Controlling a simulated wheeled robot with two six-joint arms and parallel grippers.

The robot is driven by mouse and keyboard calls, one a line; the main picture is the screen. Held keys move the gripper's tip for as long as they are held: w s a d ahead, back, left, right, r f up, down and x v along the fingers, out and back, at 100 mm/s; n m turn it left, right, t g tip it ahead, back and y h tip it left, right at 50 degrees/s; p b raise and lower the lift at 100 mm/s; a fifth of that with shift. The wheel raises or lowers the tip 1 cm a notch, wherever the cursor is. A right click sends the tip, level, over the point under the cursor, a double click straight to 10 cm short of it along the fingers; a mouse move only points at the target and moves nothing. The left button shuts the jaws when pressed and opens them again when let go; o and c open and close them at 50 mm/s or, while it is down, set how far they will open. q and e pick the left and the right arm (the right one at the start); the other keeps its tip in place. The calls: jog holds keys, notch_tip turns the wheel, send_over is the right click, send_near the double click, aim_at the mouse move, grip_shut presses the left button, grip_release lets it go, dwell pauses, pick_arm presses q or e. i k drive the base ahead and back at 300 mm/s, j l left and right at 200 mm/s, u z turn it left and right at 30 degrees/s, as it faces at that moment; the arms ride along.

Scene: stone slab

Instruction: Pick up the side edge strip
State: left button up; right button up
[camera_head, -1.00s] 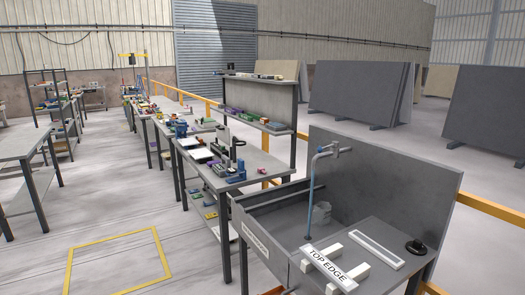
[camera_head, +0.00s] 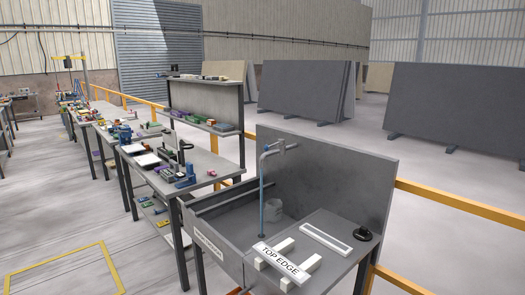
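No strip labelled as a side edge can be read in view. A white strip marked "TOP EDGE" (camera_head: 280,264) lies across two white blocks (camera_head: 283,247) on the grey sink bench (camera_head: 325,266). Behind it, a white rectangular frame-like piece (camera_head: 326,239) lies flat on the same bench; I cannot tell what it is. Neither of my grippers is in view.
A black round object (camera_head: 363,234) sits at the bench's right. A tool-covered workbench (camera_head: 215,164) stands left. Dark slabs (camera_head: 459,103) stand behind; floor at left is open.

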aim_at(337, 247)
jog(key=z, duration=0.5)
jog(key=i+j+z, duration=0.1)
jog(key=z, duration=0.35)
jog(key=j+z, duration=0.2)
jog(key=z, duration=0.3)
jog(key=j+z, duration=0.15)
jog(key=z, duration=0.35)
jog(key=j+z, duration=0.35)
jog(key=j, duration=0.25)
jog(key=k+j+z, duration=0.15)
jog(key=j+z, duration=0.15)
jog(key=j, duration=0.25)
